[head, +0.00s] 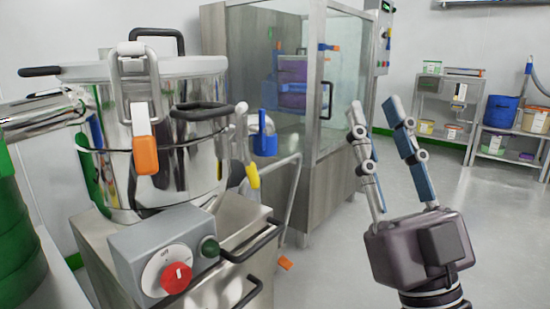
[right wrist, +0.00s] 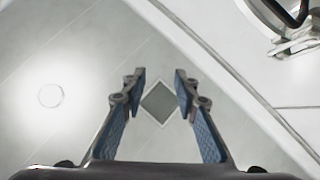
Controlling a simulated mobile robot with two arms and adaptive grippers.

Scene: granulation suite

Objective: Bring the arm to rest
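My right gripper (head: 378,118) is raised at the right of the head view, fingers pointing up, with a clear gap between them. It is open and empty. My left gripper is not in the head view.
A steel vessel (head: 165,130) with a lid and orange-tipped latch stands close at left, on a cabinet with a red knob (head: 176,278). A glass-fronted steel enclosure (head: 290,110) stands behind. Shelves (head: 480,125) with tubs are at the far right. Open floor (head: 490,230) lies right.

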